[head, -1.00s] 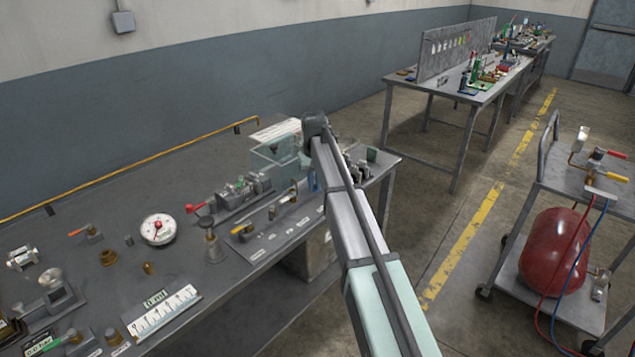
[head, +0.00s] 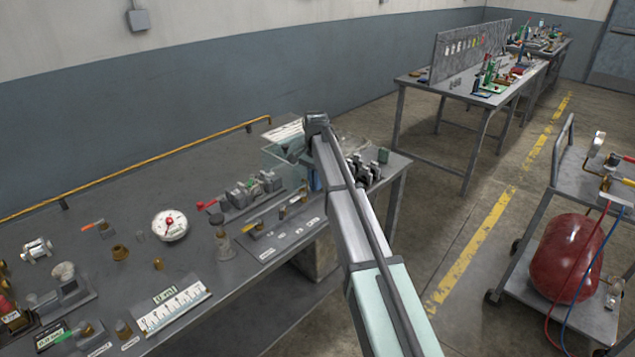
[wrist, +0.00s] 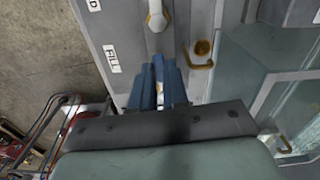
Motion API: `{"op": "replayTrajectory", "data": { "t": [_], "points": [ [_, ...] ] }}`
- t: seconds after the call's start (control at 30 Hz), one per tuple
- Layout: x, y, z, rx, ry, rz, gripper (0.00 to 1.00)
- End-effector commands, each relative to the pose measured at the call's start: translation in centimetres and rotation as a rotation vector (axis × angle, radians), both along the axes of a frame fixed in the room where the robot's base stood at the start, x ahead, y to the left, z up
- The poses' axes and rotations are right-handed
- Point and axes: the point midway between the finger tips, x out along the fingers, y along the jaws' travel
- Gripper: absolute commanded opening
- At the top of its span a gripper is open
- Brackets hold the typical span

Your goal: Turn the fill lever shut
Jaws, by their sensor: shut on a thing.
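In the wrist view, my gripper (wrist: 160,72) has its blue fingers close together beside the FILL label (wrist: 112,58) on a grey plate (wrist: 122,18). It is shut on the fill lever, which the fingers mostly hide; only a small pale sliver (wrist: 167,95) shows between them. How far the lever is turned cannot be told. A pale metal spout or pipe (wrist: 156,18) stands just beyond the fingertips. In the head view my arm covers the lever and most of the gripper at the bench's far end.
A clear-walled tank (wrist: 265,80) stands close on the right in the wrist view, with a brass fitting (wrist: 203,48) between. In the head view, the bench (head: 110,205) holds a dial gauge (head: 170,225) and several fittings. A cart with a red tank (head: 568,258) stands right.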

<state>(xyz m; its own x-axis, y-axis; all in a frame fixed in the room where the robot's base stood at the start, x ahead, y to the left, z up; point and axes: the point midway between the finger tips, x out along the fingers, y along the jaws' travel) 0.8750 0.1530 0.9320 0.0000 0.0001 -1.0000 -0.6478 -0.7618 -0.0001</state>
Motion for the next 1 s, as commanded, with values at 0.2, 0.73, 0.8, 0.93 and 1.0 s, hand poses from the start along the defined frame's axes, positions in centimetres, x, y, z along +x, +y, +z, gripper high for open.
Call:
{"op": "replayTrajectory", "data": {
  "t": [0.2, 0.73, 0.8, 0.93, 1.0],
  "points": [
    [0.24, 0.22, 0.02, 0.0, 0.0, -0.071, 0.0],
    [0.3, 0.28, 0.02, -0.001, -0.001, -0.098, 0.0],
    [0.31, 0.29, 0.02, 0.0, -0.001, -0.098, 0.18],
    [0.31, 0.29, 0.02, 0.0, 0.0, -0.097, 0.31],
    [0.3, 0.29, 0.01, 0.0, 0.0, -0.097, 0.37]
  ]
}}
